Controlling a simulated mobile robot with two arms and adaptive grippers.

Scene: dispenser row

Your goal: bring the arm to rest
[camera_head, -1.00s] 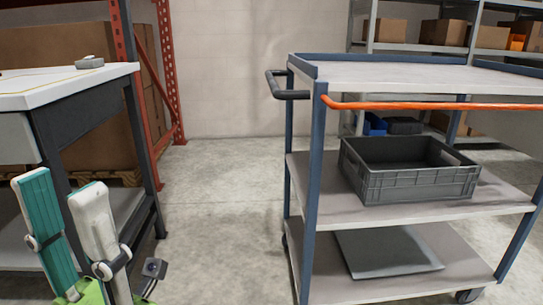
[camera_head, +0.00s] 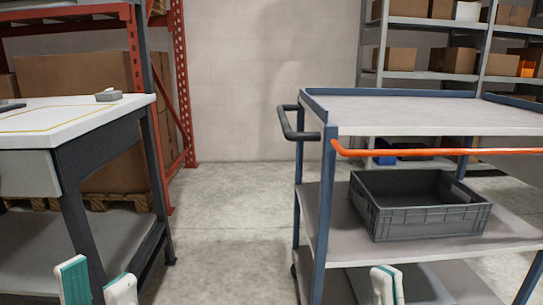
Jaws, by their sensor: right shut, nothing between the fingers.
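My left gripper (camera_head: 97,278) shows at the bottom left edge, its teal-and-white fingers apart and nothing seen between them. It is in front of the white-topped table on the left. My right gripper (camera_head: 386,283) shows at the bottom, right of centre, its fingers together with nothing held. It appears in front of the cart's lower shelf. Only the finger ends of both grippers are in view; the arms are below the frame.
A blue-framed cart (camera_head: 326,215) with an orange bar stands at right, a grey crate (camera_head: 425,222) on its middle shelf. A white-topped table (camera_head: 70,130) stands at left. Bare floor (camera_head: 230,215) lies between them. Racks with cardboard boxes stand behind.

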